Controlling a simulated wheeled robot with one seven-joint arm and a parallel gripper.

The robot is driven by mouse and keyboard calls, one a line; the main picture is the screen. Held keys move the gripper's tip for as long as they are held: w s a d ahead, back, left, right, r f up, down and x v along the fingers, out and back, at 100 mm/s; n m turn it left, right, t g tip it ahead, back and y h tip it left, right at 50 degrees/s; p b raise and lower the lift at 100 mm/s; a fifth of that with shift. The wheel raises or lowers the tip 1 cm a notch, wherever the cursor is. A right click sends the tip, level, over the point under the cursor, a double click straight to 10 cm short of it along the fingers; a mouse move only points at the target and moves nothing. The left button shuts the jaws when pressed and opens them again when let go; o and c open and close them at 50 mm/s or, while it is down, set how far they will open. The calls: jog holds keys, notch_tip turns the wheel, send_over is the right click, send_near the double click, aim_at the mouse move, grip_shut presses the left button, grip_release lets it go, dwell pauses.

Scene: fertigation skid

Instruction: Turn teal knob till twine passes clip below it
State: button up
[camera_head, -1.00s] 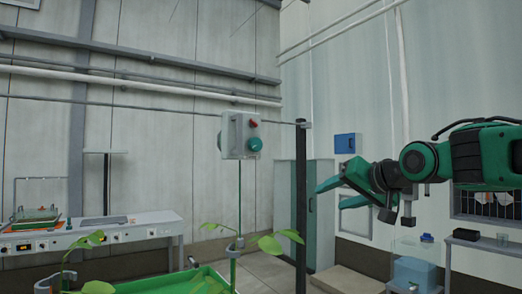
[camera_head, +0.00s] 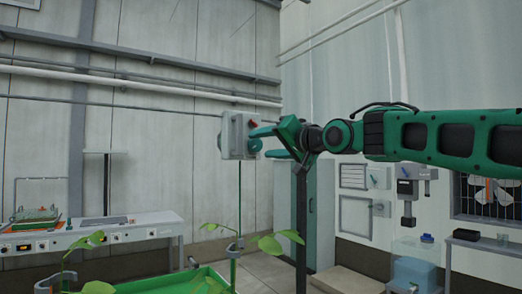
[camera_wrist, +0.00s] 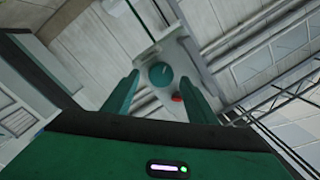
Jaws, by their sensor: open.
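The teal knob (camera_head: 256,146) is on the right face of a grey box (camera_head: 233,136) hung on the wire line. In the wrist view the knob (camera_wrist: 160,74) shows as a round disc between and beyond my fingertips. A red button (camera_head: 253,125) sits beside it, also seen in the wrist view (camera_wrist: 177,99). My gripper (camera_head: 268,143) is open, its fingers pointing left at the knob; contact cannot be told. The green twine (camera_head: 239,195) hangs from the box down to a clip (camera_head: 236,244) by the plant.
A green tray (camera_head: 170,284) with leafy plants (camera_head: 275,245) stands below the box. A dark post (camera_head: 301,225) rises right of it, under my arm. A workbench (camera_head: 110,232) is at the left. The air left of the box is clear.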

jog(key=shift+x, duration=1)
jog(key=c, duration=1.1)
jog(key=shift+o, duration=0.2)
jog(key=shift+d, duration=0.1)
jog(key=n, duration=0.4)
jog(key=shift+n, duration=0.3)
jog(key=n+h, duration=0.1)
jog(key=n, duration=0.3)
jog(key=shift+n, duration=0.3)
